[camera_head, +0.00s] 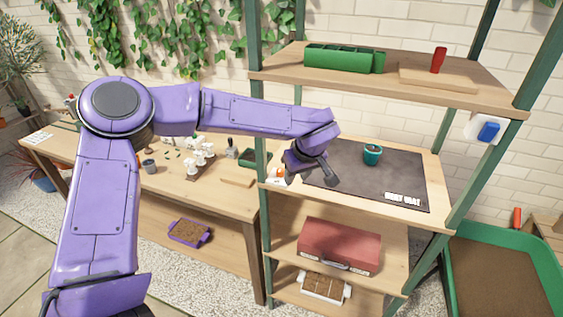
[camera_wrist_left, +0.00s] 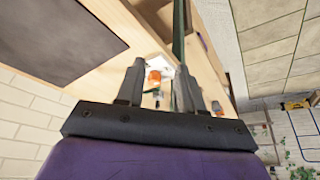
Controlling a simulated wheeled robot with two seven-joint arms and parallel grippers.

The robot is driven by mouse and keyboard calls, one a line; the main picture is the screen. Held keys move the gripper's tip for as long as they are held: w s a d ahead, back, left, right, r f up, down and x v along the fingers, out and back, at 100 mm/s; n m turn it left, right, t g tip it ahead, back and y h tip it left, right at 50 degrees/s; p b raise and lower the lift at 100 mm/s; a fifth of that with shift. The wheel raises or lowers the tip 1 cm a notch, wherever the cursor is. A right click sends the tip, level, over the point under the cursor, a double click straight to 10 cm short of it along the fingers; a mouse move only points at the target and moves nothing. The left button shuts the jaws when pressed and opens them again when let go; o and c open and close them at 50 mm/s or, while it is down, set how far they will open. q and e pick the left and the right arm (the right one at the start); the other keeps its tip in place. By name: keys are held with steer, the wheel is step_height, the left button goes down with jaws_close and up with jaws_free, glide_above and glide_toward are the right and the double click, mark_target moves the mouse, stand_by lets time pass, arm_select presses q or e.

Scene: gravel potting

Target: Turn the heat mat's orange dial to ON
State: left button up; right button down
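The dark heat mat (camera_head: 400,178) lies on the middle shelf, with a white label at its front right corner. Its white control box with an orange dial (camera_head: 274,177) sits at the shelf's left end, partly hidden in the head view. In the left wrist view, the orange dial (camera_wrist_left: 153,77) appears between the fingers against a white base. My left gripper (camera_head: 326,177) is over the left part of the mat. In the left wrist view, my left gripper (camera_wrist_left: 163,78) is open with nothing between its pads. The dial's setting cannot be read. My right gripper is not in view.
A teal pot (camera_head: 372,154) stands on the mat. Green shelf posts (camera_head: 260,130) rise beside the dial. The upper shelf (camera_head: 390,82) holds a green planter and a red-handled tool. A wooden workbench (camera_head: 215,205) with small items stands left. A red box (camera_head: 340,245) sits below.

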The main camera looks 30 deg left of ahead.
arm_select(q)
steer(key=p, duration=0.2)
glide_above(280, 170)
steer(key=s+d, duration=0.1)
steer(key=d, duration=0.1)
steer(key=shift+s+d+r, duration=0.2)
steer(key=shift+r, duration=0.05)
steer(key=p+x, duration=0.1)
steer(key=x, duration=0.3)
steer(key=shift+w+a+f, duration=0.2)
steer(key=shift+f, duration=0.05)
steer(key=shift+w+a+f, duration=0.15)
steer(key=shift+f, duration=0.35)
jaws_close()
